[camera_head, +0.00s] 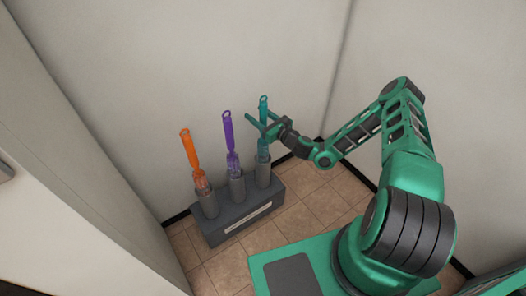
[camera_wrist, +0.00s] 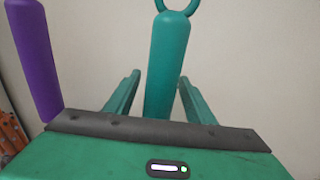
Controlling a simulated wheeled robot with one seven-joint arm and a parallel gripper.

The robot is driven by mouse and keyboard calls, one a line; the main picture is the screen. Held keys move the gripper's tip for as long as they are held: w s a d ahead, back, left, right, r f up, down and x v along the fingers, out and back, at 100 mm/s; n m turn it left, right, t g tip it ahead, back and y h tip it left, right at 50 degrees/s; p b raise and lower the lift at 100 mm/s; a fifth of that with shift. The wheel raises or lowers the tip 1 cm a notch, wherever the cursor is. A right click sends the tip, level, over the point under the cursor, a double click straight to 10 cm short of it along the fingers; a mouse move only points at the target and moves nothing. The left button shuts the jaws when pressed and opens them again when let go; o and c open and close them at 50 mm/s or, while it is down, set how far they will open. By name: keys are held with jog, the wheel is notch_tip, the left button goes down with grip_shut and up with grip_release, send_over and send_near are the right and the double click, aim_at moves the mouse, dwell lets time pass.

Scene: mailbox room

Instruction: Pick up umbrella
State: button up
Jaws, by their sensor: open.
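Three umbrellas stand upright in a dark grey stand. The teal umbrella (camera_head: 263,104) is at the right, the purple umbrella (camera_head: 229,130) in the middle and the orange umbrella (camera_head: 188,148) at the left. My gripper (camera_head: 257,127) is at the upper part of the teal umbrella, below its ring-shaped top. In the wrist view the teal umbrella (camera_wrist: 167,60) stands between the two open fingers of my gripper (camera_wrist: 158,92), with a visible space on either side. The purple umbrella (camera_wrist: 35,55) shows at the left of that view, outside the fingers.
The umbrella stand (camera_head: 238,222) has three tubular holders and sits on the tiled floor (camera_head: 295,215) close to the back wall (camera_head: 180,60). Another wall panel (camera_head: 85,190) rises at the left. Some floor is clear right of the stand.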

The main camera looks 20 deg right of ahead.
jog(key=shift+w, duration=0.1)
grip_shut()
dwell(0.3)
